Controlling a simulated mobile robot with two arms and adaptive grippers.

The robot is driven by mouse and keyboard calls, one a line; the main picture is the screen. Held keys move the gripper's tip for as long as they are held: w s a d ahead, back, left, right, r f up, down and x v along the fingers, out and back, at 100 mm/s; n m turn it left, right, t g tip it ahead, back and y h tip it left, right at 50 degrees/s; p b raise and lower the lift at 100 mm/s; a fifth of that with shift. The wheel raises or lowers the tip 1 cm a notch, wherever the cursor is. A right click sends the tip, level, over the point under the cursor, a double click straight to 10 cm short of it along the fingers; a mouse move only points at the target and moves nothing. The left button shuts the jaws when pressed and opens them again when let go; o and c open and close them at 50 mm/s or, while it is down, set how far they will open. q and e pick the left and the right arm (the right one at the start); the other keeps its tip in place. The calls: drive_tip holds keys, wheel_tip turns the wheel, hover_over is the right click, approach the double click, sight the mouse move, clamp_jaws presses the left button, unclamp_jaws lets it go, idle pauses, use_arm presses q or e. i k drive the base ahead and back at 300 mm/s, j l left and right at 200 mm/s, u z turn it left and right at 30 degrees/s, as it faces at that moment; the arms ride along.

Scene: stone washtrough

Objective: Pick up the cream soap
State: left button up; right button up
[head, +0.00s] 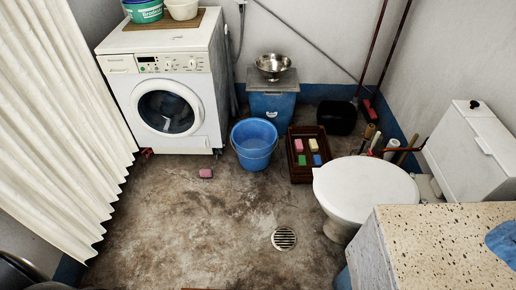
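A brown crate (292,168) stands on the floor at the right of centre, between the blue bucket and the toilet. Several small soaps lie in it. The cream soap (313,145) is the pale one at the back right of the group. A pink soap (298,145) lies to its left, a green soap (302,160) at the front left and a blue soap (317,160) at the front right. Neither of my grippers can be made out in the head view.
A pink bar (206,173) lies on the floor. A blue bucket (254,145) stands left of the crate, with a washing machine (168,90) further left. The white toilet (362,188) and the speckled stone trough (445,245) crowd the right. Floor around the drain (284,238) is clear.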

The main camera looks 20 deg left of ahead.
sight(314, 144)
drive_tip(key=u, duration=0.45)
drive_tip(key=i+j+u, duration=0.1)
drive_tip(key=u, duration=0.85)
drive_tip(key=i+u, duration=0.1)
drive_tip(key=u, duration=0.85)
drive_tip(key=i+l+u, duration=0.1)
drive_tip(key=u, duration=0.85)
drive_tip(key=l+u, duration=0.1)
drive_tip(key=u, duration=0.4)
drive_tip(key=i+l+z, duration=0.15)
drive_tip(key=l, duration=0.9)
drive_tip(key=l+z, duration=0.35)
drive_tip(key=l, duration=0.35)
drive_tip(key=l+z, duration=0.35)
drive_tip(key=l, duration=0.35)
drive_tip(key=i, duration=0.05)
